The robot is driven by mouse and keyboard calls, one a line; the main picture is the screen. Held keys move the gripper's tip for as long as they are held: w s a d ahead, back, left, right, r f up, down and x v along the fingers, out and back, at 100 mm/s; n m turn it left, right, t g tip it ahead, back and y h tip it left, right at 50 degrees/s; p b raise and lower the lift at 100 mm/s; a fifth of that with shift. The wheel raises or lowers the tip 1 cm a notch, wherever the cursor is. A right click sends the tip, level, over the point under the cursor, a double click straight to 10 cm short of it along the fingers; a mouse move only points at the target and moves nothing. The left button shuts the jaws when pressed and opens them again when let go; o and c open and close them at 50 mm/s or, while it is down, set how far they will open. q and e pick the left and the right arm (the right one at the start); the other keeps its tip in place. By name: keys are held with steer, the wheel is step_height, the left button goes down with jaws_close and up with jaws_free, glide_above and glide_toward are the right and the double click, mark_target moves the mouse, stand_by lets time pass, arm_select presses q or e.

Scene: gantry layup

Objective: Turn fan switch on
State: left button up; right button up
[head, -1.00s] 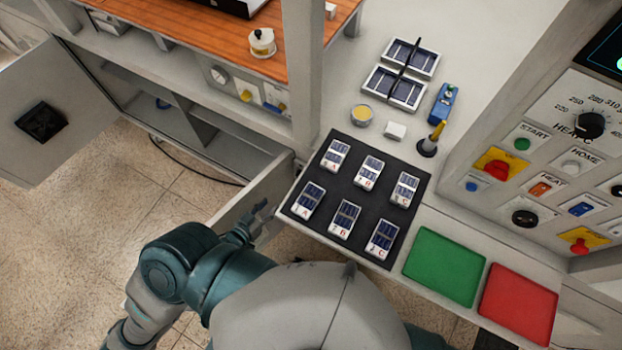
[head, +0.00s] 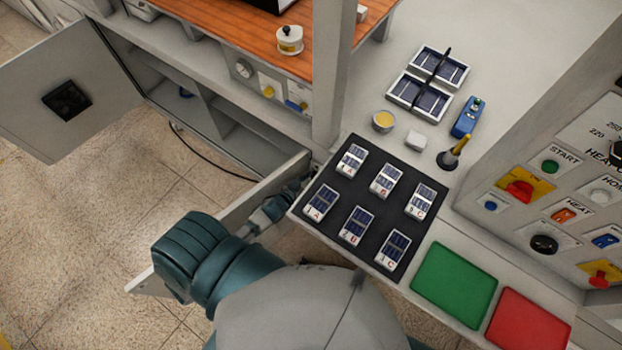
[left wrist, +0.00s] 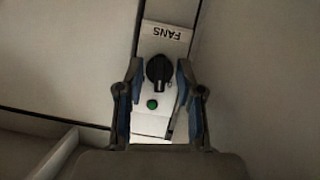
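The fan switch is a black rotary knob (left wrist: 158,72) on a white plate with an upside-down FANS label (left wrist: 162,33). A green button (left wrist: 152,104) sits below it in the left wrist view. My left gripper (left wrist: 159,80) is open, with one finger on each side of the knob in that view; I cannot tell whether they touch it. In the head view, my left gripper (head: 300,182) is at the counter's left edge, beside the black mat, inside the open door. The knob is hidden there. My right gripper is not in view.
An open cabinet door (head: 215,228) stands along my left arm. The black mat (head: 334,240) holds several small labelled parts. A green tray (head: 453,285) and a red tray (head: 525,325) lie at right. A control panel (head: 570,205) stands beyond them.

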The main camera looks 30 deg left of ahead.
arm_select(q)
steer(key=shift+w, duration=0.1)
jaws_close()
